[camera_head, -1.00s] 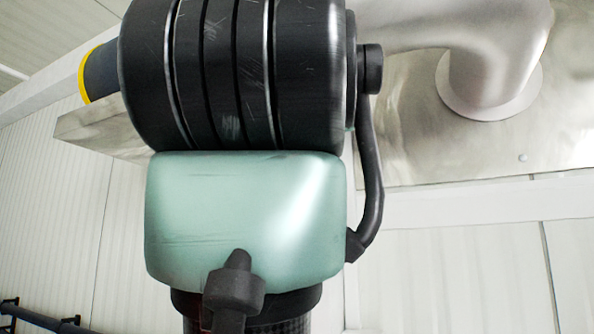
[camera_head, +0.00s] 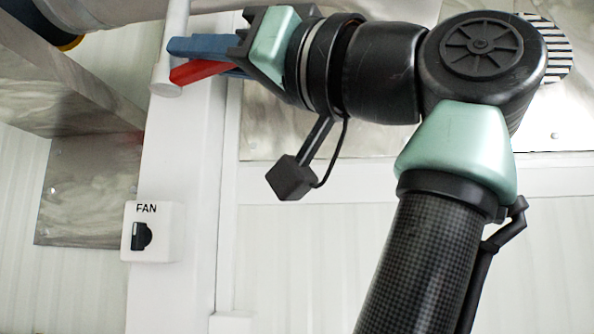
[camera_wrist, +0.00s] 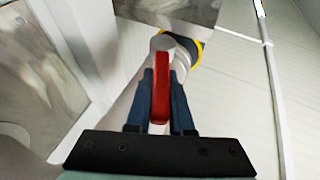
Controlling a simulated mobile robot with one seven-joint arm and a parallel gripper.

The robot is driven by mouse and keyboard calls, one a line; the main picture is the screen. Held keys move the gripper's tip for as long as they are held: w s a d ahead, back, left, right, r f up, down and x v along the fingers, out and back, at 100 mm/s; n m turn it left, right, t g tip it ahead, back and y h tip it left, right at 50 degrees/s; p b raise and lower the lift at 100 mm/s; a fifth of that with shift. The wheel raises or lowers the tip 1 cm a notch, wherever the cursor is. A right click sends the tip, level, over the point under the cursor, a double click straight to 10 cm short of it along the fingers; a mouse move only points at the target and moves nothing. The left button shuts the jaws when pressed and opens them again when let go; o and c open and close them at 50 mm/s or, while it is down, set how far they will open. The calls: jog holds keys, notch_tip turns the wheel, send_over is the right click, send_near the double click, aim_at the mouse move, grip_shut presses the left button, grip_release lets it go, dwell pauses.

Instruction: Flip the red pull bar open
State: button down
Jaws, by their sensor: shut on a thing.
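In the head view the blue fingers hide part of the bar.
A white FAN switch box (camera_head: 153,231) with a black knob is on the white post (camera_head: 190,180) below the bar. A pipe with a yellow ring (camera_wrist: 195,53) lies beyond the bar. Metal panels and pale walls stand behind.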

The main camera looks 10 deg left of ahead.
jog(key=shift+w+f+n+g+y+p, duration=0.15)
jog(key=shift+n+g, duration=0.2)
jog(key=shift+g, duration=0.35)
jog(key=shift+w+n+g+y+p, duration=0.2)
jog(key=shift+n+g, duration=0.1)
jog(key=shift+g, duration=0.4)
jog(key=shift+w+f+n+g+y+p, duration=0.15)
jog(key=shift+n+g, duration=0.2)
jog(key=shift+g, duration=0.35)
jog(key=c, duration=1.1)
grip_release()
jog(key=shift+a, duration=0.1)
jog(key=o, duration=0.3)
jog(key=shift+a+r, duration=0.1)
jog(key=shift+a, duration=0.05)
jog(key=shift+d, duration=0.25)
jog(key=b+v, duration=0.6)
jog(key=v, duration=0.6)
jog(key=shift+d, duration=0.25)
jog(key=shift+w+f, duration=0.1)
jog(key=shift+f, duration=0.15)
